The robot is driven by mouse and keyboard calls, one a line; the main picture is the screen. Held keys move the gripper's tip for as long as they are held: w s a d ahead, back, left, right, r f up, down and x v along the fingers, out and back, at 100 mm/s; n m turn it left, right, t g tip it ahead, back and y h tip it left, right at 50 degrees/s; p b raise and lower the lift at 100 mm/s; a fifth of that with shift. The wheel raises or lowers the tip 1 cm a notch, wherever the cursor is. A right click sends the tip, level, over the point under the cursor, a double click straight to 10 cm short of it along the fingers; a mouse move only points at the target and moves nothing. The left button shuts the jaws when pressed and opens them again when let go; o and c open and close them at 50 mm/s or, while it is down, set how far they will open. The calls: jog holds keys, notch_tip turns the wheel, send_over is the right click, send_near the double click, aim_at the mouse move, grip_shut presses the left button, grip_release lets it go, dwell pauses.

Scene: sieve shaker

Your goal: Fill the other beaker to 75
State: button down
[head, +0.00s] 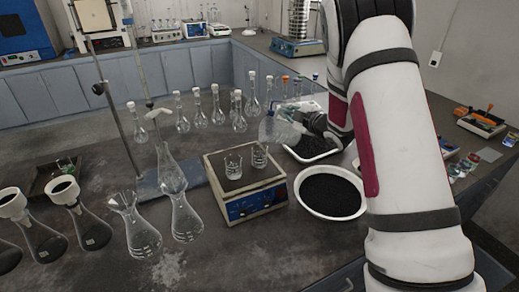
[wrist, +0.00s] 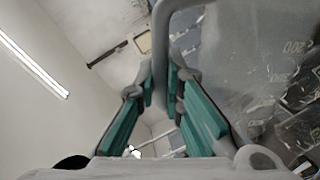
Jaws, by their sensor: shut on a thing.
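My gripper (wrist: 166,78) is shut on the handle of a clear graduated jug (wrist: 245,60), whose printed numbers show in the wrist view. In the head view the jug (head: 280,130) is tilted, with its mouth end toward the left, just above and right of the right beaker. I cannot read the levels in the beakers or the balance display. Whether liquid is leaving the jug is too small to tell. My arm hides part of the gripper in the head view.
A white bowl of black grains (head: 330,192) stands right of the balance, with a white tray of dark material (head: 312,146) behind it. Several stoppered flasks stand behind. Large conical flasks (head: 186,218) and a stand (head: 115,120) are at the left. Bench front is fairly clear.

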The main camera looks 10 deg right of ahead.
jog(key=d+f+m, duration=0.1)
jog(key=d+f+m+b, duration=0.1)
jog(key=shift+w+d+f, duration=0.25)
jog(key=shift+d, duration=0.05)
jog(key=shift+w+f+m+y, duration=0.1)
jog(key=shift+m+y, duration=0.3)
jog(key=shift+a, duration=0.2)
jog(key=shift+d+f+m+b, duration=0.35)
jog(key=shift+d+f+m, duration=0.15)
jog(key=shift+d+f, duration=0.1)
jog(key=w+d+f+m+t+y+b, duration=0.1)
jog(key=d+f+m+b, duration=0.2)
jog(key=d+f+m, duration=0.2)
jog(key=shift+w+d+f+m, duration=0.15)
jog(key=shift+d+f+m, duration=0.2)
jog(key=shift+d+m, duration=0.75)
jog(key=shift+a, duration=0.15)
